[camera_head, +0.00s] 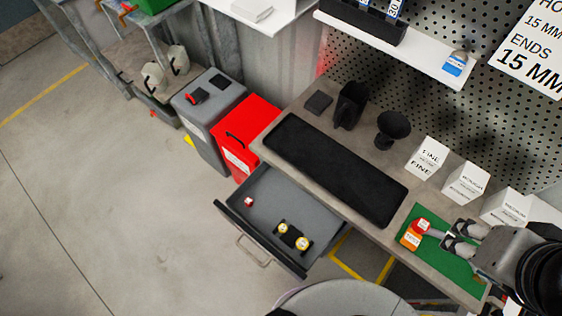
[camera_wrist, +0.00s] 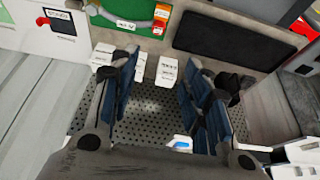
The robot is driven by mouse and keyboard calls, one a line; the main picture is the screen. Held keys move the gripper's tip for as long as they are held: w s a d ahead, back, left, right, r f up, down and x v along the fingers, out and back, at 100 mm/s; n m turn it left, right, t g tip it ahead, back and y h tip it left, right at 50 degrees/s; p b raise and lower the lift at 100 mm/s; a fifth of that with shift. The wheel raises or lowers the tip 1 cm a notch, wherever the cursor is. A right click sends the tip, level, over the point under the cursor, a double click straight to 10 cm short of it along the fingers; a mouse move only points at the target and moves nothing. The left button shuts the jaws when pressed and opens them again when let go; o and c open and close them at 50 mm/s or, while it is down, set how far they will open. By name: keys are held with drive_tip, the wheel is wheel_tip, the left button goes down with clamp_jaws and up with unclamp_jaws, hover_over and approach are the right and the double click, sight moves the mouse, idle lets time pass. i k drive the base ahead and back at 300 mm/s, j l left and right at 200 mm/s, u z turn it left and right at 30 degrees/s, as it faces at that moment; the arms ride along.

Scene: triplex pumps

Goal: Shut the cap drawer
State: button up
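The cap drawer (camera_head: 262,208) stands pulled out from under the bench in the head view, with a grey tray and a dark front. Its bar handle (camera_head: 253,251) is on the front panel. Inside are a small red-and-white cap (camera_head: 249,202) and a black holder (camera_head: 291,237) with two yellow-and-white round pieces. My gripper (camera_head: 451,236) is above the green mat at the right end of the bench, well away from the drawer. In the wrist view its fingers (camera_wrist: 163,60) are apart with nothing between them. The drawer is not clear in the wrist view.
An orange-and-red item (camera_head: 412,235) lies on the green mat (camera_head: 440,262) near my gripper. White boxes (camera_head: 427,158) and a black mat (camera_head: 335,170) are on the bench. A red bin (camera_head: 247,135) stands beside the drawer. The floor left of the drawer is clear.

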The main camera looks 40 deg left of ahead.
sight(277, 200)
drive_tip(key=k+u, duration=0.1)
drive_tip(key=u, duration=0.9)
drive_tip(key=k+j+u, duration=0.1)
drive_tip(key=u, duration=0.4)
drive_tip(key=j+u, duration=0.15)
drive_tip(key=u, duration=0.35)
drive_tip(key=k+l+u, duration=0.15)
drive_tip(key=u, duration=0.25)
